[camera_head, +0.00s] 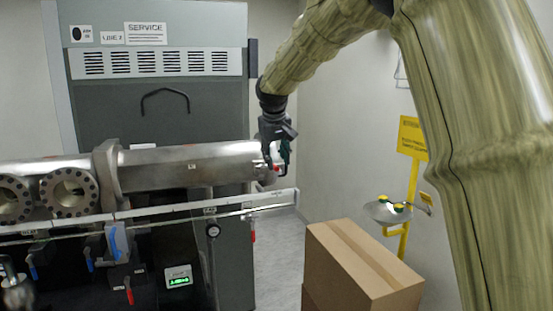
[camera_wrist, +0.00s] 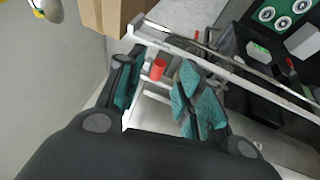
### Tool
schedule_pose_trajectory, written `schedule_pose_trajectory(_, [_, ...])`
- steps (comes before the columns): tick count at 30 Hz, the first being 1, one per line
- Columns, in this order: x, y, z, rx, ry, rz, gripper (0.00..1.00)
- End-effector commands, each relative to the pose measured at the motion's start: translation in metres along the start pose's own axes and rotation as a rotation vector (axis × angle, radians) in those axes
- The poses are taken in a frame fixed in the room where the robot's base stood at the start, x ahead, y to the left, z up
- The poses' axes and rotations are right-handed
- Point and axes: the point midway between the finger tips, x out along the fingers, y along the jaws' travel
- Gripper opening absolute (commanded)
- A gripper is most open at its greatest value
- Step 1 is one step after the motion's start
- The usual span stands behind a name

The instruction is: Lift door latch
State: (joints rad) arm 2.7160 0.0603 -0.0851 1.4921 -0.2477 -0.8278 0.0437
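My gripper (camera_head: 279,152) is at the right end of the large metal cylinder (camera_head: 190,165) in the head view. In the wrist view my gripper (camera_wrist: 162,88) has its two teal-padded fingers apart, with a gap between them. A small red cylindrical piece (camera_wrist: 158,69), possibly the latch handle, shows in that gap, nearer the left finger. The fingers are not closed on it, and I cannot tell how far beyond them it lies. A red spot (camera_head: 277,168) also shows by the fingers in the head view. The latch's full shape is hidden.
A grey cabinet (camera_head: 150,100) stands behind the cylinder. A metal rail (camera_head: 225,208) runs below it. A cardboard box (camera_head: 355,265) stands at the lower right, before a yellow eyewash stand (camera_head: 412,185). Floor shows between the box and machine.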

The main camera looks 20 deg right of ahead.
Motion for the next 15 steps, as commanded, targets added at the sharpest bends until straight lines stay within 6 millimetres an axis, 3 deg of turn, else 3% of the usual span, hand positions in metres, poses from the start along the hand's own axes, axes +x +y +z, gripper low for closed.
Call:
schedule_pose_trajectory(6, [0.022, 0.000, 0.000, -0.001, -0.001, 0.000, 0.36])
schedule_pose_trajectory(15, [0.030, 0.000, 0.000, 0.000, 0.000, 0.000, 0.36])
